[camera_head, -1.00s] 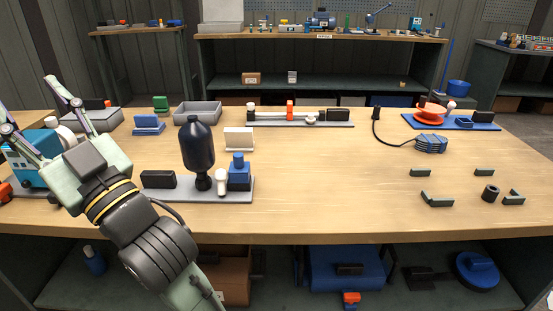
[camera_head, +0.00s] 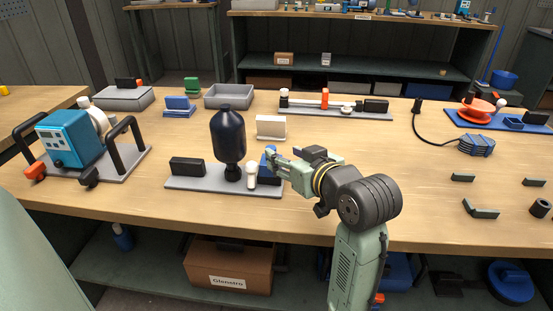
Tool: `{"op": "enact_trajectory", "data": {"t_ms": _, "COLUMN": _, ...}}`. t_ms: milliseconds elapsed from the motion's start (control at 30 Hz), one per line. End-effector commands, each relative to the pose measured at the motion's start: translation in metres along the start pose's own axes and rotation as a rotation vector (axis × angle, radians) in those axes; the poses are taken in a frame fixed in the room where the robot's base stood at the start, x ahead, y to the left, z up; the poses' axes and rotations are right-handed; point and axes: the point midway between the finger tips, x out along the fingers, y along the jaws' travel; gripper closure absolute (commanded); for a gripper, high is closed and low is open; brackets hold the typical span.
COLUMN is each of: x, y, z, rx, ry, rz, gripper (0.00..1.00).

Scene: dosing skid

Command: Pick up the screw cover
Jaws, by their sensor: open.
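No part is clearly identifiable as the screw cover; I cannot tell which piece it is. A grey plate (camera_head: 212,186) carries a black block (camera_head: 188,167), a dark upright bottle (camera_head: 228,137), a small white round-topped piece (camera_head: 252,173) and a blue unit (camera_head: 267,177). My gripper (camera_head: 272,161) is open and points left in front of the blue unit, partly hiding it. Whether they touch cannot be told. The white piece stands just left of my fingertips. No held object shows.
A cyan pump (camera_head: 69,140) with black handles stands on a plate at left. Behind are a grey tray (camera_head: 228,97), a white holder (camera_head: 271,126) and a rail fixture (camera_head: 335,109). Black brackets (camera_head: 480,209) and a black ring (camera_head: 540,208) lie at right. The bench front centre is clear.

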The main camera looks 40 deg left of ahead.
Motion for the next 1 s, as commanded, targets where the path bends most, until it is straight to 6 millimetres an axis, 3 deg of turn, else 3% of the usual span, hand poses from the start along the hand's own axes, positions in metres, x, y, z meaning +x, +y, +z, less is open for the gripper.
{"op": "enact_trajectory", "data": {"t_ms": 600, "x": 0.071, "y": -0.005, "z": -0.003, "rx": 0.000, "ry": 0.002, "rz": 0.000, "gripper": 0.55}}
{"op": "enact_trajectory", "data": {"t_ms": 867, "x": 0.074, "y": -0.005, "z": -0.002, "rx": -0.001, "ry": 0.003, "rz": 0.002, "gripper": 0.55}}
{"op": "enact_trajectory", "data": {"t_ms": 1000, "x": 0.074, "y": -0.005, "z": -0.002, "rx": -0.001, "ry": 0.003, "rz": 0.002, "gripper": 0.64}}
